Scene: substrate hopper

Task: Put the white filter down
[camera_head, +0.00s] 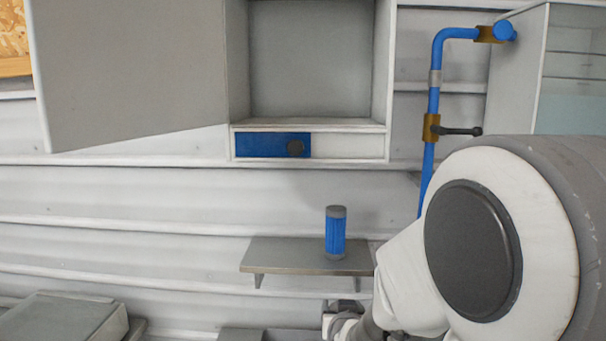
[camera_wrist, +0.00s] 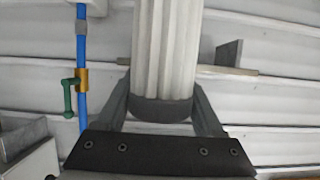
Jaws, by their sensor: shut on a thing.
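The white filter (camera_wrist: 166,45), a pleated cylinder with a dark grey end cap, stands out in the wrist view. My gripper (camera_wrist: 160,100) is shut on it, with one finger on each side near the capped end. The filter's far end runs out of the top of the picture. In the head view my gripper (camera_head: 343,308) shows small, just below the grey wall shelf (camera_head: 275,256). I cannot make out the white filter in that view. A blue filter (camera_head: 335,233) with grey caps stands upright on the shelf, right of its middle.
An open, empty cabinet (camera_head: 315,60) hangs above, its door (camera_head: 130,70) swung left. A blue panel (camera_head: 262,145) with a dark knob lies beneath it. A blue pipe (camera_head: 432,110) with a valve is at right. The shelf's left part is bare. A grey box (camera_head: 60,318) is lower left.

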